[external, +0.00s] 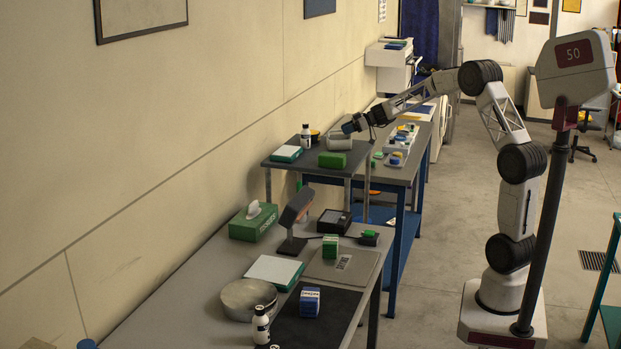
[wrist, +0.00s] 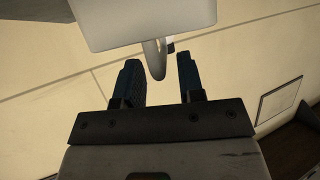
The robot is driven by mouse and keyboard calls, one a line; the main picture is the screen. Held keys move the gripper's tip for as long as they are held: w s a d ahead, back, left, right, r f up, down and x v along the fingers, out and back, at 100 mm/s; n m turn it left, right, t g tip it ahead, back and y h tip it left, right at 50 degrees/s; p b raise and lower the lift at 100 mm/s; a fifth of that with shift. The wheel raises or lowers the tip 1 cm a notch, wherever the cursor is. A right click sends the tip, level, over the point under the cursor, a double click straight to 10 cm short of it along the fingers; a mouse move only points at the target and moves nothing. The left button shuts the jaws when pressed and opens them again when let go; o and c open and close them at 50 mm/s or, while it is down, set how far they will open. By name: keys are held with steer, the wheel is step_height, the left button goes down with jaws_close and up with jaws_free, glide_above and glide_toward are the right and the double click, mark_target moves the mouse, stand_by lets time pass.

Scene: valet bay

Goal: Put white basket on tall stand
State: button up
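The white basket (external: 340,142) shows in the external view at the far right part of the tall stand's dark top (external: 290,165). I cannot tell whether it rests on the top or hangs just above it. My gripper (external: 349,127) is just above and beside the basket. In the wrist view, a pale box-like body (wrist: 145,22), apparently the basket, fills the top edge. Its curved handle (wrist: 157,62) reaches down between my two fingers (wrist: 161,72). The fingers are apart, with a visible gap beside the handle. The basket's far side is hidden.
The stand top also holds a white bottle (external: 306,137), a green box (external: 333,160), a white-and-green book (external: 286,154) and a dark bowl (external: 314,135). A blue-framed table (external: 388,178) with several small items stands behind. A cluttered grey table (external: 215,285) is in front.

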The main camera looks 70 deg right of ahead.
steer(key=v, duration=1)
steer(key=shift+s, duration=0.15)
stand_by(0.5)
steer(key=s+a+m+g, duration=0.15)
steer(key=s+a, duration=0.25)
steer(key=a, duration=0.8)
steer(key=s+a+g, duration=0.3)
steer(key=s+a, duration=0.1)
steer(key=a, duration=0.7)
steer(key=s+a+g, duration=0.3)
steer(key=s+a, duration=0.1)
steer(key=a, duration=0.8)
steer(key=s+a+f+m+h, duration=0.1)
steer(key=s+a+f+h, duration=0.1)
steer(key=s+a, duration=0.3)
steer(key=s+a+f+m+g+h, duration=0.1)
steer(key=s+a, duration=0.3)
steer(key=s, duration=0.8)
steer(key=s+a+f+m+g+h, duration=0.1)
steer(key=s+a+f, duration=0.3)
steer(key=s, duration=0.5)
steer(key=shift+s+a+h, duration=0.35)
steer(key=shift+a+h, duration=0.45)
steer(key=shift+a, duration=0.05)
